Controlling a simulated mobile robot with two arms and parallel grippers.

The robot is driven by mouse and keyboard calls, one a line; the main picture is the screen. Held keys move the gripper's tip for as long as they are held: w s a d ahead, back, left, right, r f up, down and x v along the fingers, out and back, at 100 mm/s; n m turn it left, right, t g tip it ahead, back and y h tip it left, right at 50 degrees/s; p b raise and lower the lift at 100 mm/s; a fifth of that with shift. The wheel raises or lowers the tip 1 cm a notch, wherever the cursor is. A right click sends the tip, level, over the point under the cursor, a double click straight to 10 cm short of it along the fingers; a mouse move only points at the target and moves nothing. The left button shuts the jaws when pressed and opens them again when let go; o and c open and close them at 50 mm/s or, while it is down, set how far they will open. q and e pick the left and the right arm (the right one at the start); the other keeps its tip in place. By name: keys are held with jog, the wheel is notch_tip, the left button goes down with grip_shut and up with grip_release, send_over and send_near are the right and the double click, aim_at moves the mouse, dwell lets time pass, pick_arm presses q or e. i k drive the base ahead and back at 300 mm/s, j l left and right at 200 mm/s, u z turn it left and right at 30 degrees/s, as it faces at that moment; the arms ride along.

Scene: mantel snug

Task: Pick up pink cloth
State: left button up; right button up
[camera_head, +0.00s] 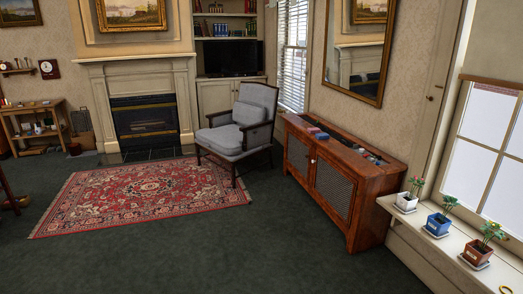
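A small pinkish item (313,130) lies on top of the wooden cabinet (345,208) at the right. It may be the pink cloth, but it is too small to tell. A small blue item (322,136) lies right beside it, and darker items lie further along the cabinet top. Neither of my grippers is in view.
A grey armchair (241,124) stands left of the cabinet, near a red patterned rug (140,195). Potted plants (438,222) stand on the white window ledge at the right. The dark green carpet (235,255) in front of the cabinet is clear.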

aim_at(316, 130)
jog(key=i, duration=3)
jog(key=i+j+z, duration=0.1)
jog(key=i, duration=1.45)
